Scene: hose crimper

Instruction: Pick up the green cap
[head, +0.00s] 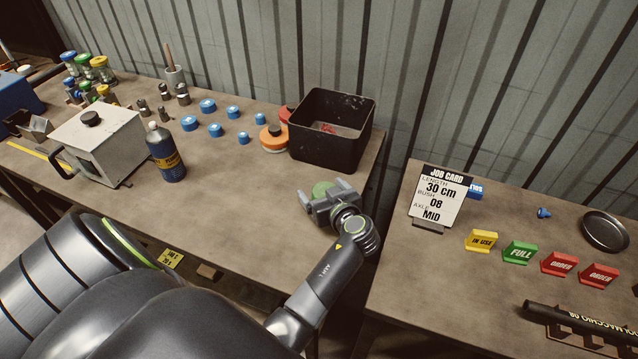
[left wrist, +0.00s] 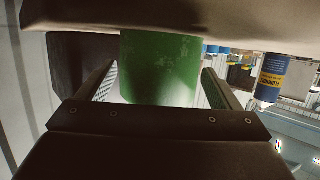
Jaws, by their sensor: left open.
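The green cap (head: 322,187) sits on the workbench, just in front of the black bin. My left gripper (head: 326,194) is at the cap with its jaws open, one finger to each side. In the left wrist view the cap (left wrist: 160,66) is large and stands between the two fingers (left wrist: 158,86). My right gripper is not in view.
The black bin (head: 330,145) stands right behind the cap. An orange-topped round container (head: 274,140), several blue caps (head: 190,123), a dark bottle (head: 166,155) and a white machine (head: 95,140) are to the left. A gap separates this bench from the job card's (head: 440,200) table.

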